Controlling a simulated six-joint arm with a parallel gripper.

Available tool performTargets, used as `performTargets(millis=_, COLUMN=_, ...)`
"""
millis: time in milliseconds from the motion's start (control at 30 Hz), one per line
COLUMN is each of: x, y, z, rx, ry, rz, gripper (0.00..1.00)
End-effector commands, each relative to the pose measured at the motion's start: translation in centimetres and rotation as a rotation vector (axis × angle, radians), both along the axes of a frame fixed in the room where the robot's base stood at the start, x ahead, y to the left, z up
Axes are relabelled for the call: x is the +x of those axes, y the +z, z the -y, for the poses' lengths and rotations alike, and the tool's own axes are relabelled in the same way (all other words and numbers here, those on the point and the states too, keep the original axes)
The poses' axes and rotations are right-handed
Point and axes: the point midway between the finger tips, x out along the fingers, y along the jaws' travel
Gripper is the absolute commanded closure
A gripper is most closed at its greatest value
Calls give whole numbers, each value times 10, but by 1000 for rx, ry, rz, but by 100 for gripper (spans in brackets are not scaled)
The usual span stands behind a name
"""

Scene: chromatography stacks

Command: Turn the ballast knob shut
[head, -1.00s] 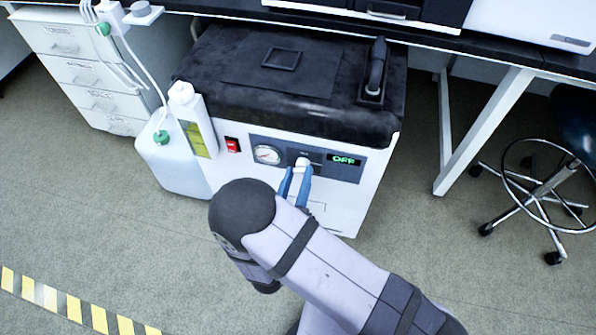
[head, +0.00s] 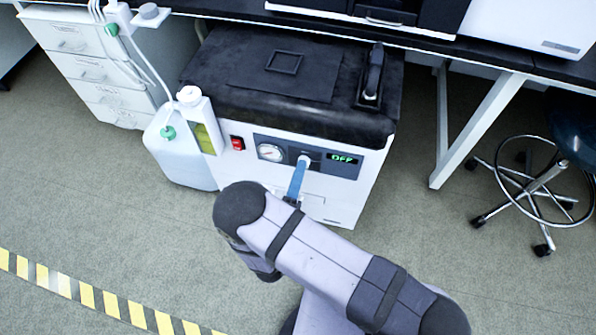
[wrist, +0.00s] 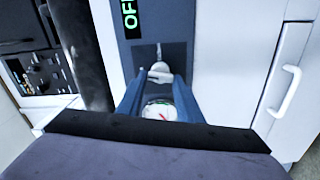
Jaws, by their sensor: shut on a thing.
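The white ballast knob (head: 304,159) is on the dark front panel of the white pump box, between the gauge and the green "OFF" display. My gripper (head: 301,168) is at the panel with its blue fingers shut on the knob. In the wrist view the knob (wrist: 160,73) shows as a pale, slightly tilted bar between the two fingertips (wrist: 162,79). Part of the knob is hidden by the fingers. The small label beside it is too small to read.
The round gauge (head: 270,152) and red switch (head: 238,143) are left of the knob. The display (head: 342,158) is to its right. A white bottle (head: 198,115) and a larger jug (head: 180,150) stand against the box's left side. Open floor lies in front.

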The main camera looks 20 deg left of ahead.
Motion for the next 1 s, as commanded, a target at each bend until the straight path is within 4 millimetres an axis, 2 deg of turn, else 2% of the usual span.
performTargets(millis=400, x=-1, y=-2, z=0, rx=-207, ry=0, rz=-2, gripper=90)
performTargets(millis=933, x=-1, y=-2, z=0, rx=-236, ry=0, rz=-2, gripper=90)
performTargets(millis=967, x=-1, y=-2, z=0, rx=-236, ry=0, rz=-2, gripper=65)
performTargets(millis=1000, x=-1, y=-2, z=0, rx=-236, ry=0, rz=-2, gripper=55)
